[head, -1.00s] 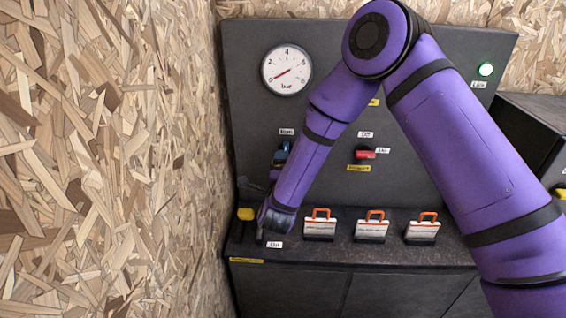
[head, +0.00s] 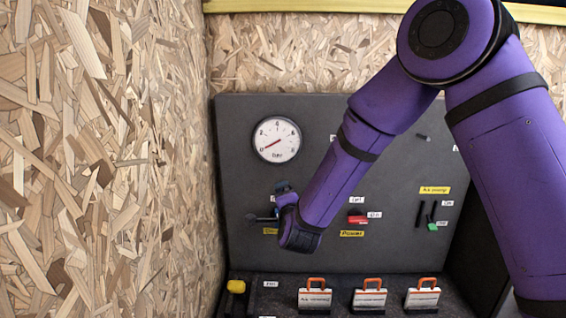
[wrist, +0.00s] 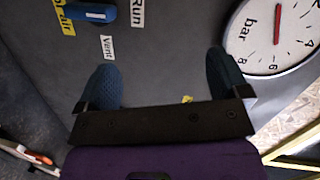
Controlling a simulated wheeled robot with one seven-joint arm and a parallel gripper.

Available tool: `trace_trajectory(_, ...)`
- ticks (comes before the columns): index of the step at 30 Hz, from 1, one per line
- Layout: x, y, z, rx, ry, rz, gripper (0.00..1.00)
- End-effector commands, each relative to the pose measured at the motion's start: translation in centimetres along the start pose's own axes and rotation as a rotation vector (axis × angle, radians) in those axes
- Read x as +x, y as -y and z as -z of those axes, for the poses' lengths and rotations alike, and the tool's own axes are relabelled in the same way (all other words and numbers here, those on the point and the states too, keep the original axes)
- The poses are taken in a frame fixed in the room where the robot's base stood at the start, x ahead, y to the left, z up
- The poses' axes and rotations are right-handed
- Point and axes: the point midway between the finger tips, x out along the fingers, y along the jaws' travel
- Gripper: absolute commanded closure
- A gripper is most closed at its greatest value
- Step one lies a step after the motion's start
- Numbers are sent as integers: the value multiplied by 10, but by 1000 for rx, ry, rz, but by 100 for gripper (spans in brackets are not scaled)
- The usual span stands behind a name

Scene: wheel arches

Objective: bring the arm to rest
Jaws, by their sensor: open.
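My arm is purple and bent, reaching from the right across the panel in the head view. My gripper (head: 279,200) is in front of the dark upright panel (head: 400,250), below the gauge. In the wrist view my gripper (wrist: 163,80) shows two blue-grey fingers spread wide apart, with nothing between them.
A round gauge (head: 277,140) is on the panel, its red needle low. A red switch (head: 357,219) is right of my gripper. Below, a ledge holds a yellow knob (head: 236,286) and several orange-handled tags (head: 370,296). A chipboard wall (head: 110,160) stands close on the left.

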Motion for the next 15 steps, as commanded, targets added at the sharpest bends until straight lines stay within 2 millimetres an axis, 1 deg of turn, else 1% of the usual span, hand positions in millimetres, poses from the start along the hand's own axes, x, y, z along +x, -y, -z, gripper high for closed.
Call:
trace_trajectory(1,-5,15,12,-35,19,-10,6)
trace_trajectory(6,-24,48,46,-176,100,-69,6)
trace_trajectory(11,-52,73,78,-314,170,-126,6)
trace_trajectory(15,-83,89,107,-436,228,-181,6)
